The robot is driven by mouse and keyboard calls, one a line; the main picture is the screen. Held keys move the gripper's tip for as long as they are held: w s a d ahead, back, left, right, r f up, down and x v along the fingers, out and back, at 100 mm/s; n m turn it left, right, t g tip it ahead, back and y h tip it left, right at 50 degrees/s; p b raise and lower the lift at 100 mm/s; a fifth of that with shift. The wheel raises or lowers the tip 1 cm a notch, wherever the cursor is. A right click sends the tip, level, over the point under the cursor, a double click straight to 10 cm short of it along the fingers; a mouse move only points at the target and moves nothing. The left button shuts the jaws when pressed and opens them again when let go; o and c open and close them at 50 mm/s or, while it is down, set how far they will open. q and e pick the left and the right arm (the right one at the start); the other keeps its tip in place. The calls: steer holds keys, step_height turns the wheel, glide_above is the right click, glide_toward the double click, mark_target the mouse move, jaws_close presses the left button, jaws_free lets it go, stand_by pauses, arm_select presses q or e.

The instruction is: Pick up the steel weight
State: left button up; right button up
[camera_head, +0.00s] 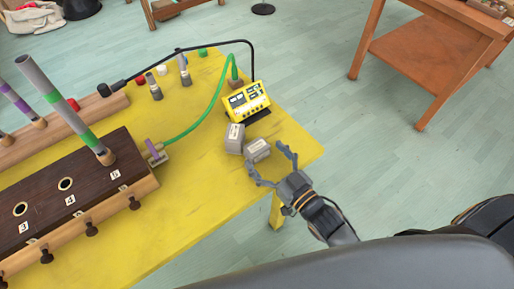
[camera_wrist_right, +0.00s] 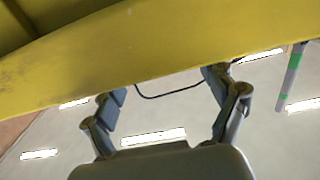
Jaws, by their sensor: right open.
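Two small grey metal blocks with pale labels lie close together near the right corner of the yellow table in the head view. One grey block (camera_head: 235,138) is at the left, and the other grey block (camera_head: 257,150) is beside it to the right, nearer my gripper. I cannot tell which is the steel weight. My right gripper (camera_head: 268,167) is open and empty at the table's edge, with its fingers spread toward the right block. In the right wrist view its spread fingers (camera_wrist_right: 165,84) show with nothing between them. My left gripper is not in view.
The yellow table (camera_head: 215,185) carries a dark wooden box (camera_head: 45,205) with holes and a tube in it. A yellow meter (camera_head: 247,101) with a green cable stands behind the blocks. An orange-brown table (camera_head: 425,50) stands at the upper right, with free floor between.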

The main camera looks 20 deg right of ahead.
mark_target(257, 151)
steer(key=x, duration=0.2)
steer(key=shift+w+a, duration=0.1)
steer(key=shift+w, duration=0.15)
steer(key=c, duration=1.3)
steer(key=shift+r, duration=0.1)
steer(key=shift+c, duration=1)
steer(key=shift+r, duration=0.1)
